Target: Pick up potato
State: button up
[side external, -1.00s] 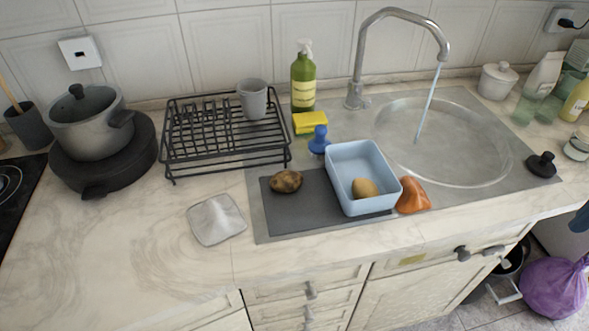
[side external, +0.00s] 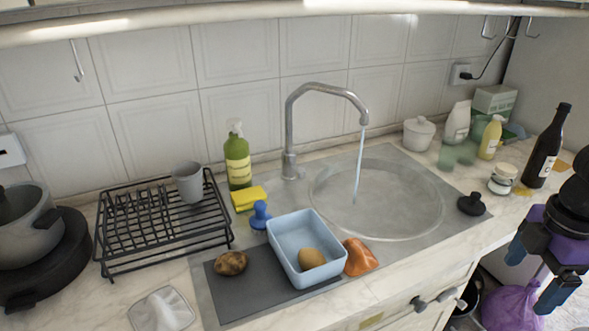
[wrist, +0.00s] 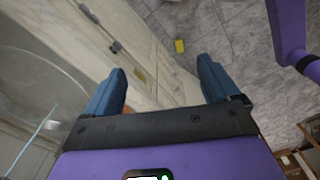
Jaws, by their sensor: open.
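A brown, blotchy potato (side external: 230,263) lies on the dark grey mat (side external: 240,300) left of the light blue basin (side external: 280,240) in the side external view. A smoother, yellowish potato-like item (side external: 312,258) lies inside the basin. My gripper (side external: 532,275), purple with blue fingers, is at the far right, out past the counter's front edge and well away from both. It is open with nothing between its fingers. In the wrist view my gripper (wrist: 162,75) points down over the floor, and no potato shows there.
An orange-brown lump (side external: 360,257) sits right of the basin. A black dish rack (side external: 165,240) stands left, with a green bottle (side external: 238,160) behind. The tap (side external: 290,130) runs into the round sink (side external: 380,205). A dark bottle (side external: 545,150) stands near my arm.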

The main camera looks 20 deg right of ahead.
jog(key=n+y, duration=0.5)
jog(key=y, duration=0.1)
send_over(234, 254)
jog(key=d, duration=0.9)
jog(key=x, duration=0.8)
jog(key=s+x, duration=0.1)
jog(key=x, duration=0.3)
jog(key=shift+x, duration=2.65)
jog(key=shift+w, duration=0.1)
jog(key=c, duration=1.2)
